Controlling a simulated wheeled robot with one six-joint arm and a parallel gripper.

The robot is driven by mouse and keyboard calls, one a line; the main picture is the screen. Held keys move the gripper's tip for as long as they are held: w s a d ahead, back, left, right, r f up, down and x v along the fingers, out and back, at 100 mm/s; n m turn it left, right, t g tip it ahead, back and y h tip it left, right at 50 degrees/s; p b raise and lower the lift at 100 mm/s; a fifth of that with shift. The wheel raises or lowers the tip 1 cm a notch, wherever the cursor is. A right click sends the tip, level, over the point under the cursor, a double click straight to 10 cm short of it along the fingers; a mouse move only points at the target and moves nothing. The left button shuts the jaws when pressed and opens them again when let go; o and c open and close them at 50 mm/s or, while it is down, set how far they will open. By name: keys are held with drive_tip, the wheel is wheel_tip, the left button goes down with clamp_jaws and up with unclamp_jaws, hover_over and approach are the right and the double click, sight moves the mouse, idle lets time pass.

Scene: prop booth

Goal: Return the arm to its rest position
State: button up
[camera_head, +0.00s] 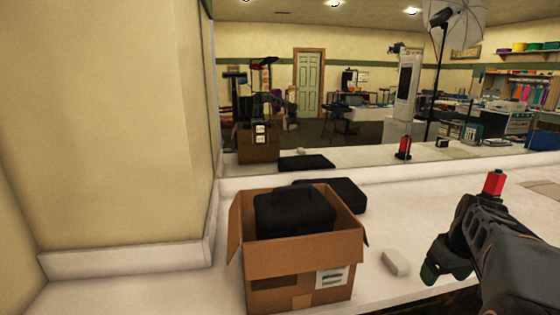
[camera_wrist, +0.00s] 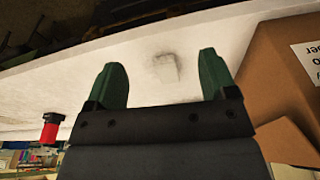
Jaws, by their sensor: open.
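My gripper (camera_head: 437,272) is at the right of the head view, over the white counter, with my dark arm reaching in from the right edge. In the wrist view its two green fingers (camera_wrist: 160,78) stand wide apart with nothing held between them. A small white block (camera_head: 396,262) lies on the counter just left of the gripper in the head view. In the wrist view the block (camera_wrist: 165,67) shows beyond and between the fingertips, apart from them.
An open cardboard box (camera_head: 300,268) holding a black case (camera_head: 293,212) stands left of the gripper. Another black case (camera_head: 338,192) lies behind it. A red-topped item (camera_head: 493,183) stands behind my arm. A mirror (camera_head: 350,155) backs the counter, and a wall (camera_head: 100,130) closes the left.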

drive_tip(key=s+a+r+p, duration=0.3)
drive_tip(key=a+p, duration=0.2)
drive_tip(key=a, duration=0.2)
drive_tip(key=s+a+r+t+p, duration=0.1)
drive_tip(key=s+a+r+p, duration=0.2)
drive_tip(key=a+p, duration=0.2)
drive_tip(key=s+a+r+m+p, duration=0.1)
drive_tip(key=s+a+r+p, duration=0.2)
drive_tip(key=a, duration=0.6)
drive_tip(key=shift+s+t+p, duration=0.3)
drive_tip(key=shift+s+p, duration=0.3)
drive_tip(key=shift+p, duration=0.4)
drive_tip(key=shift+a+r, duration=0.2)
drive_tip(key=shift+a, duration=0.15)
drive_tip(key=shift+c, duration=0.2)
